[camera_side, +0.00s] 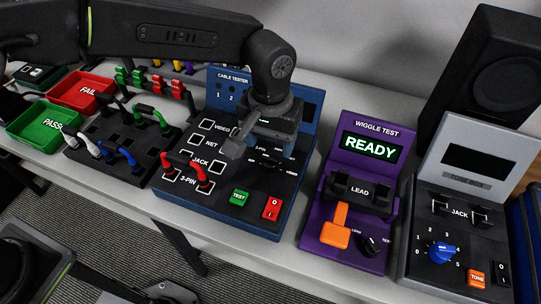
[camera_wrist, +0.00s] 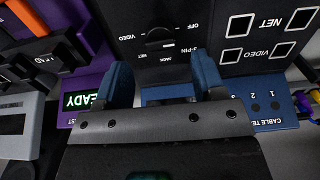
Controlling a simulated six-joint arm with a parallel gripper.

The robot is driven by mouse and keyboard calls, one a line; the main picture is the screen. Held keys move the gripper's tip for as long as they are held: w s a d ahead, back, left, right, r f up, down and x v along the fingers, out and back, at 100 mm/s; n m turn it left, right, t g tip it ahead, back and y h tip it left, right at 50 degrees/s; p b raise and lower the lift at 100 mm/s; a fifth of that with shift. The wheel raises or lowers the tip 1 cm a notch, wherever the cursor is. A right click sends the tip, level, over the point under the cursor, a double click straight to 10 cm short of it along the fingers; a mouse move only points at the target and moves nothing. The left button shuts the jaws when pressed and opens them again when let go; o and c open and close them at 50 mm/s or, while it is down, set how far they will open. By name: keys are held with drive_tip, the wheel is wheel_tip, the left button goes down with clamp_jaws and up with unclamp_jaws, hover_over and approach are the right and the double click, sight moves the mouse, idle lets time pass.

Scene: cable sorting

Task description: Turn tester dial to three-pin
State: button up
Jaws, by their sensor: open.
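The blue cable tester (camera_side: 215,222) stands in the middle of the side view, with a black top face. Its dial (camera_wrist: 158,36) shows in the wrist view, ringed by labels including VIDEO, 3-PIN and OFF; which label it points at is not clear. In the side view the dial is mostly hidden behind my gripper (camera_side: 284,152). In the wrist view my gripper (camera_wrist: 163,72) has its two blue fingers spread apart with nothing between them. The dial lies just beyond the fingertips, between their lines. Contact with it does not show.
A red cable (camera_side: 186,166) sits by the tester's 3-PIN sockets, near a green TEST button (camera_side: 239,197) and a red switch (camera_side: 272,208). The purple wiggle tester (camera_side: 345,240) reads READY. A grey tone box (camera_side: 455,215) stands right. Cable rack (camera_side: 115,145) and trays are left.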

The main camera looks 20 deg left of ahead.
sight(270, 157)
wheel_tip(270, 157, down, 6)
drive_tip(key=shift+r, duration=0.15)
drive_tip(key=shift+c, duration=0.3)
drive_tip(key=c, duration=0.9)
drive_tip(key=shift+o, duration=0.2)
drive_tip(key=shift+m, duration=0.3)
drive_tip(key=m, duration=0.3)
drive_tip(key=shift+m, duration=2.5)
